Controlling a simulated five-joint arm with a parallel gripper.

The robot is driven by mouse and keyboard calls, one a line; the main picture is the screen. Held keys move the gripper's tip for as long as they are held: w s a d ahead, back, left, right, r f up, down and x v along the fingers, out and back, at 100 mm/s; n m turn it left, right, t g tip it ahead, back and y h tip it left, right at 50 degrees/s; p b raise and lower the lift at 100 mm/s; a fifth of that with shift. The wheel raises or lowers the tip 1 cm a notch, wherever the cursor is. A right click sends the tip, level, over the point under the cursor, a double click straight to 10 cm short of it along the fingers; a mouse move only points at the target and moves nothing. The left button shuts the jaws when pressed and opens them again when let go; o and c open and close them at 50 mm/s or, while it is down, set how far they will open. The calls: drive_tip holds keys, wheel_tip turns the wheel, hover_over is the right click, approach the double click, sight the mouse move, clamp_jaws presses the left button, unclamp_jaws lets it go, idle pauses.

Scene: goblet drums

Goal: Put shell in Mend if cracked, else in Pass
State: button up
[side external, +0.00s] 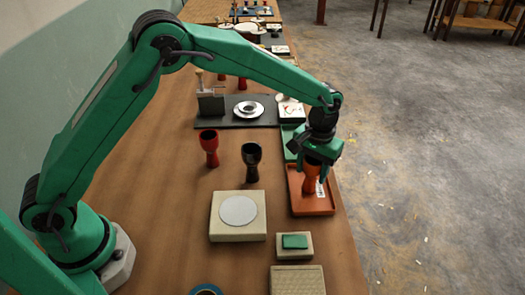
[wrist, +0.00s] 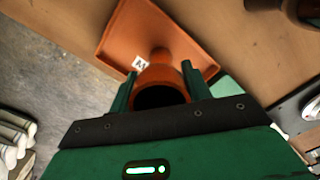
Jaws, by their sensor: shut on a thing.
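An orange goblet-shaped shell (side external: 310,180) is held upright in my gripper (side external: 318,170), over the orange tray (side external: 314,210). In the wrist view the shell (wrist: 160,77) sits between the two green fingers of my gripper (wrist: 158,88), with its dark open mouth toward the camera. The tray (wrist: 120,45) lies beneath it and carries a white label with a letter that looks like M, partly hidden. I cannot tell whether the shell's foot touches the tray. No crack shows on the visible side. A green tray (side external: 289,142) lies just behind the orange one, partly hidden by my gripper.
A red goblet (side external: 209,147) and a black goblet (side external: 251,160) stand left of the trays. A beige block with a pale round pad (side external: 238,211) and a small box with a green pad (side external: 295,242) are nearer. A dark board (side external: 228,122) with tools lies behind.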

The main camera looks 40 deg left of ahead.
drive_tip(key=shift+f, duration=0.15)
drive_tip(key=o, duration=1.1)
drive_tip(key=shift+c, duration=0.2)
drive_tip(key=r, duration=1.2)
drive_tip(key=shift+w+r, duration=0.2)
drive_tip(key=shift+w, duration=0.1)
